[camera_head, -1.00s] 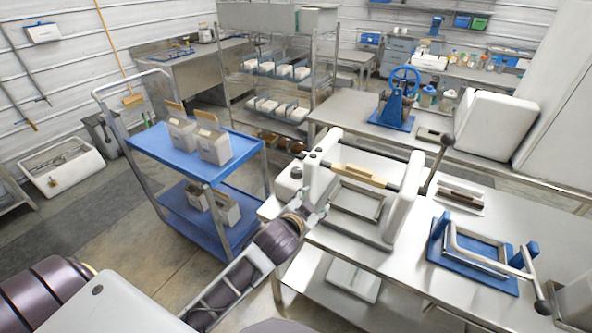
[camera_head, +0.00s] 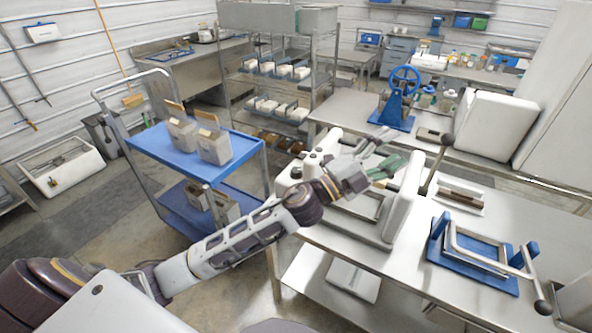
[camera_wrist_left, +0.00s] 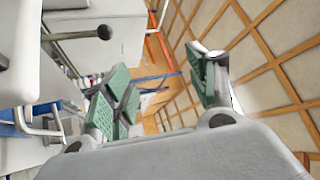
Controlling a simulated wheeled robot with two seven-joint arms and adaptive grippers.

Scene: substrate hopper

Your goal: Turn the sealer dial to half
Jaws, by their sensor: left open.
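The sealer is the white machine on the steel table, with two upright housings; its right housing (camera_head: 402,200) is clear to see. A small dark round knob (camera_head: 295,172), which looks like the dial, sits on the low left part of the sealer. Its setting is too small to read. My left gripper (camera_head: 388,152) is open and empty, above the middle of the sealer, right of the knob and apart from it. My forearm and wrist hide much of the left housing and the crossbar. The left wrist view shows the spread green finger pads (camera_wrist_left: 160,85) with nothing between them.
A lever with a dark ball (camera_head: 447,139) rises behind the sealer's right side. A blue press frame (camera_head: 470,268) stands to the right on the table. A blue cart (camera_head: 165,150) with boxes stands at the left. A blue hand-wheel device (camera_head: 398,100) stands behind.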

